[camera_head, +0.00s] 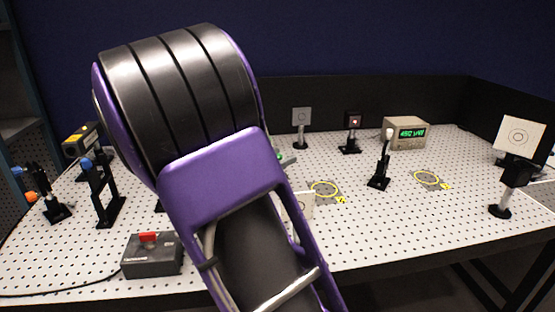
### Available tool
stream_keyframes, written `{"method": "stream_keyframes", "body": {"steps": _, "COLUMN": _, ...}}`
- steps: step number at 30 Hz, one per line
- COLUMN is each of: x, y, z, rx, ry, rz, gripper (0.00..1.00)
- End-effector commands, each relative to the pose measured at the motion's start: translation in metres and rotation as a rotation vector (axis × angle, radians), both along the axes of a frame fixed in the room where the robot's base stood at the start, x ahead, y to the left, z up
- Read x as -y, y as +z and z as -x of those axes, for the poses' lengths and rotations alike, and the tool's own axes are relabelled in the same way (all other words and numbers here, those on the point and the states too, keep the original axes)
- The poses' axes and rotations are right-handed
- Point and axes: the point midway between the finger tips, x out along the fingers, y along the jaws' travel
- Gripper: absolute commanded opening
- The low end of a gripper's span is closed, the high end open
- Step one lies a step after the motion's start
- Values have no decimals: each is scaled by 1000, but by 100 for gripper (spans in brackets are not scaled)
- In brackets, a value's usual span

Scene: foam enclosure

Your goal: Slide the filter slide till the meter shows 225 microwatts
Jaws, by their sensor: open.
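The meter (406,134) is a beige box at the back right with a lit green display. The digits are small; they look like 492 with a unit, but I cannot read them surely. I cannot pick out the filter slide; my arm covers the middle left of the table. A small part of a green and grey device (284,157) shows just right of my arm, and I cannot tell what it is. My gripper is hidden behind my own large purple and black arm links, so its place relative to the slide does not show.
The perforated white table (350,235) carries several posts. A grey box with a red top (152,255) stands front left, a yellow-black device (82,138) back left. A white target plate (519,136) stands right. Yellow rings (427,178) mark the table. The front centre-right is clear.

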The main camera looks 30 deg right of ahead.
Motion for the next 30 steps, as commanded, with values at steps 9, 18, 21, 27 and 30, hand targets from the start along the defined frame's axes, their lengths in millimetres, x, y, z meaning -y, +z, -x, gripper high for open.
{"method": "stream_keyframes", "body": {"steps": 9, "x": 0, "y": 0, "z": 0, "rx": 0, "ry": 0, "rz": 0, "gripper": 42}}
{"method": "stream_keyframes", "body": {"steps": 18, "x": 0, "y": 0, "z": 0, "rx": 0, "ry": 0, "rz": 0, "gripper": 0}}
{"method": "stream_keyframes", "body": {"steps": 21, "x": 0, "y": 0, "z": 0, "rx": 0, "ry": 0, "rz": 0, "gripper": 0}}
{"method": "stream_keyframes", "body": {"steps": 27, "x": 0, "y": 0, "z": 0, "rx": 0, "ry": 1, "rz": 0, "gripper": 0}}
{"method": "stream_keyframes", "body": {"steps": 30, "x": 0, "y": 0, "z": 0, "rx": 0, "ry": 1, "rz": 0, "gripper": 0}}
